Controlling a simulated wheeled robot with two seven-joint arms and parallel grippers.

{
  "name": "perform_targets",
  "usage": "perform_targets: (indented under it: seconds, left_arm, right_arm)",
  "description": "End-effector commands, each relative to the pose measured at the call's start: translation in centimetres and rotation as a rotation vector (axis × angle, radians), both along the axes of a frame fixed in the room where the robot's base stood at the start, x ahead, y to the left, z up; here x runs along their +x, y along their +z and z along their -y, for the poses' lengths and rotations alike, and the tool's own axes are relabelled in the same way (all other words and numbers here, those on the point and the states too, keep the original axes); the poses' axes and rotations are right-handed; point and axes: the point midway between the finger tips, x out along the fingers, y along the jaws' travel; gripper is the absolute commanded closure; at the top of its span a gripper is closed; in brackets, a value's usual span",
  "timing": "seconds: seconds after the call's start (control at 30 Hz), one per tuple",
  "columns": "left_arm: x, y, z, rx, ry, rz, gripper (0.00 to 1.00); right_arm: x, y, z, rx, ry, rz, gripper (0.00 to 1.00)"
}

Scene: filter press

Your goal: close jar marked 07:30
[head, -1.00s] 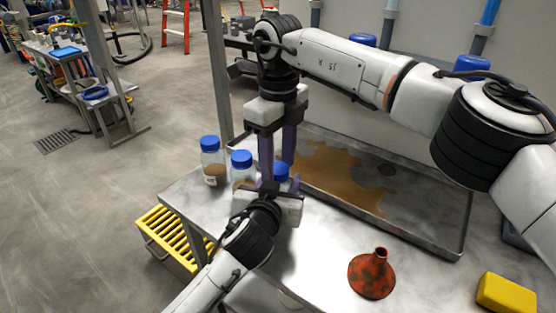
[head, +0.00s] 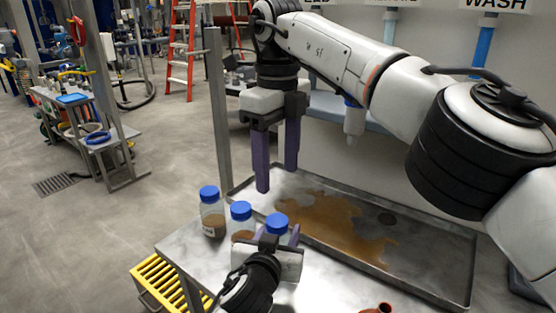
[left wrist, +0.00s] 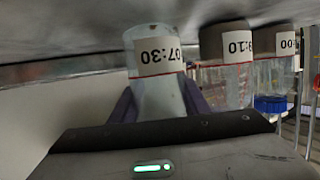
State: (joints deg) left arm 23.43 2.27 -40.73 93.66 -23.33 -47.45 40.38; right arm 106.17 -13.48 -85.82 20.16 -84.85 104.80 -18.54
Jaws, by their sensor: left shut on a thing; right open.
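The jar marked 07:30 (left wrist: 158,85) shows upside down in the left wrist view, between the purple fingers of my left gripper (left wrist: 155,100). In the head view it is the nearest jar of a row, with a blue lid (head: 277,223) on its top; its body is mostly hidden by my left gripper (head: 278,240). That gripper is shut on it, low at the bench. I cannot tell how tight the lid is. My right gripper (head: 277,178) is open and empty, with fingers pointing down, above the lid and apart from it.
Two more blue-lidded jars, the middle one (head: 241,212) and the left one (head: 212,218), stand close beside it. A metal tray (head: 462,285) with a brown spill lies behind to the right.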

Motion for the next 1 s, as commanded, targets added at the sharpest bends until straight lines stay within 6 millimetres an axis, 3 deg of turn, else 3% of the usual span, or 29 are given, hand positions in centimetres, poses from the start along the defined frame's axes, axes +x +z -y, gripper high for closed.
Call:
perform_targets:
  seconds: [0.5, 0.53, 0.63, 1.0]
  left_arm:
    - [-0.02, -0.07, 0.01, 0.000, 0.000, -0.001, 1.00]
    - [-0.02, -0.07, 0.01, 0.000, 0.000, -0.001, 0.56]
    - [-0.02, -0.06, 0.03, 0.000, 0.000, -0.001, 0.39]
    - [-0.32, 0.07, -0.02, -0.001, -0.001, 0.000, 0.36]
  right_arm:
    - [-0.01, 1.13, 0.06, 0.000, -0.001, 0.001, 0.42]
    - [-0.01, 1.13, 0.06, 0.000, -0.001, 0.001, 0.42]
    - [-0.01, 1.12, 0.06, 0.000, -0.001, 0.001, 0.42]
    - [-0.01, 1.13, 0.08, 0.000, -0.001, 0.001, 0.42]
